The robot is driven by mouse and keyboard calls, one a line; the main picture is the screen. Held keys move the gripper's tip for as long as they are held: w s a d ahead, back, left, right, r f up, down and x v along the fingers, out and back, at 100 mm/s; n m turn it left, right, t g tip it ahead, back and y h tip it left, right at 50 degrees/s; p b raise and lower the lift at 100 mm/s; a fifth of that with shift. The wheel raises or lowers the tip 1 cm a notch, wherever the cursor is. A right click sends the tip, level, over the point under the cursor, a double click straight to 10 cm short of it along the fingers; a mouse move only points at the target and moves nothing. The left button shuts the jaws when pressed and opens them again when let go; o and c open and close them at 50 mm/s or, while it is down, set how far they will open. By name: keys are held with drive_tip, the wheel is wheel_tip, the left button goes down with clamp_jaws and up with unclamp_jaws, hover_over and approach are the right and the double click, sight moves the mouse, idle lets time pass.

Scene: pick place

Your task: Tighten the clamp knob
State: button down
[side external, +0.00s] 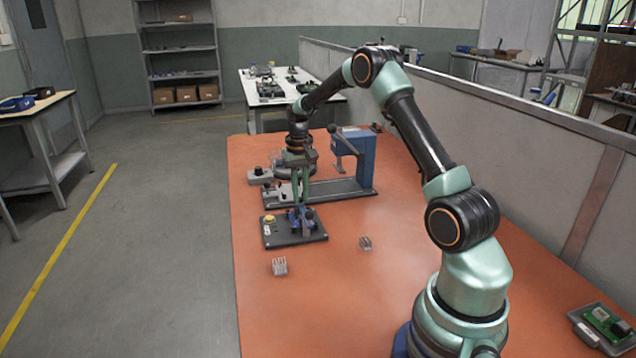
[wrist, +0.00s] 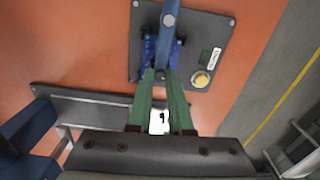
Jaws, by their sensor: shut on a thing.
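A dark fixture plate (side external: 311,235) lies flat on the orange bench. A blue clamp (side external: 301,219) stands on it; in the wrist view the clamp's blue bar (wrist: 170,45) runs from the top edge down to my fingertips. My gripper (side external: 300,203) points straight down over the clamp. In the wrist view the green fingers of my gripper (wrist: 161,78) close around the small dark clamp knob (wrist: 161,76) at the bar's near end. The fingers hide most of the knob, so its turn angle cannot be told.
A yellow button (wrist: 201,79) sits on the plate's corner. A blue press (side external: 358,155) on a long dark base (side external: 335,190) stands just behind the plate. Two small clear blocks (side external: 279,266) (side external: 365,243) lie in front. A tray with a green board (side external: 606,322) is at right.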

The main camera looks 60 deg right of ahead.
sight(300, 198)
drive_tip(key=m, duration=0.7)
drive_tip(key=shift+w+r, duration=0.1)
drive_tip(key=shift+r, duration=0.1)
drive_tip(key=m, duration=0.6)
drive_tip(key=shift+d+m, duration=0.1)
drive_tip(key=shift+m, duration=0.3)
drive_tip(key=shift+w, duration=0.1)
drive_tip(key=c, duration=0.8)
unclamp_jaws()
drive_tip(key=shift+f, duration=0.1)
wheel_tip(300, 198, up, 12)
drive_tip(key=shift+r, duration=0.1)
